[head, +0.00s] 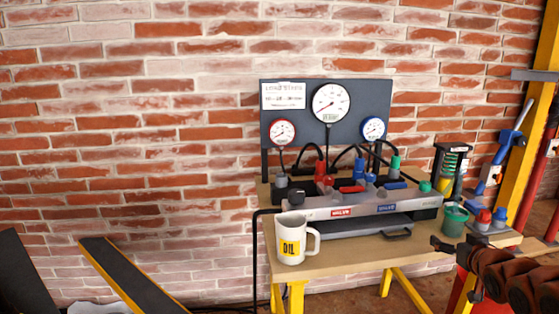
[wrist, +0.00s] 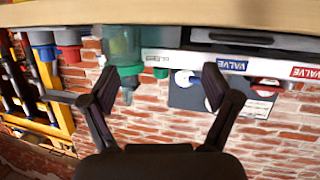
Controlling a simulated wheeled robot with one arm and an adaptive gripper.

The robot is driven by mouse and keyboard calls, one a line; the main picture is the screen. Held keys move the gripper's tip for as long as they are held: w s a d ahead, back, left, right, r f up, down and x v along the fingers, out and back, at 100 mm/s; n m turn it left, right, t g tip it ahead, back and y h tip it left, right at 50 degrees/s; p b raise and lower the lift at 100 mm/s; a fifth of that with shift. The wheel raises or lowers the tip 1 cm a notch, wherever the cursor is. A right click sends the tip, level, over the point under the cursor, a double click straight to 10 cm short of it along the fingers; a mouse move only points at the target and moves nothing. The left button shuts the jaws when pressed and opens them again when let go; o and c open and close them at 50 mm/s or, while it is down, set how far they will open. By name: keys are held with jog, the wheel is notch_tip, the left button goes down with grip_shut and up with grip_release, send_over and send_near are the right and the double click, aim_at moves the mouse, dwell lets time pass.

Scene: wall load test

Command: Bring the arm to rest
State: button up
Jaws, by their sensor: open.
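My arm reaches in from the right edge of the head view. My gripper (head: 441,245) is at the right front of the wooden workbench (head: 350,260), close to the green cup (head: 455,220). In the wrist view my gripper (wrist: 160,84) has its two fingers spread wide with nothing between them. The wrist picture is upside down, and the green cup (wrist: 122,45) shows there behind the left finger. I cannot tell the exact gap between the fingers and the bench edge.
A white mug (head: 291,240) stands at the bench's front left. The grey valve manifold (head: 345,205) and gauge board (head: 355,110) stand behind. A yellow post (head: 540,110) rises at right.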

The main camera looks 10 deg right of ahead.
jog(key=s+a+r+g+y+p, duration=0.1)
jog(key=s+a+r+g+p, duration=0.25)
jog(key=s+a+p, duration=0.35)
jog(key=s+a+r+n+g+p, duration=0.1)
jog(key=s+a+r+g+p, duration=0.2)
jog(key=a, duration=0.6)
jog(key=s+a+r+g+y+p, duration=0.1)
jog(key=s+a+r+g+p, duration=0.35)
jog(key=a+p, duration=0.3)
jog(key=s+a+r+g+y+p, duration=0.1)
jog(key=s+a+r+g+p, duration=0.1)
jog(key=s+a, duration=0.4)
jog(key=s+a+r+n+g+p, duration=0.1)
jog(key=s+a+r+g+p, duration=0.2)
jog(key=s, duration=0.7)
jog(key=a+r+p, duration=0.1)
jog(key=a+r, duration=0.1)
jog(key=a, duration=0.1)
jog(key=shift+r+y, duration=0.15)
jog(key=shift+y, duration=0.25)
jog(key=shift+c, duration=0.4)
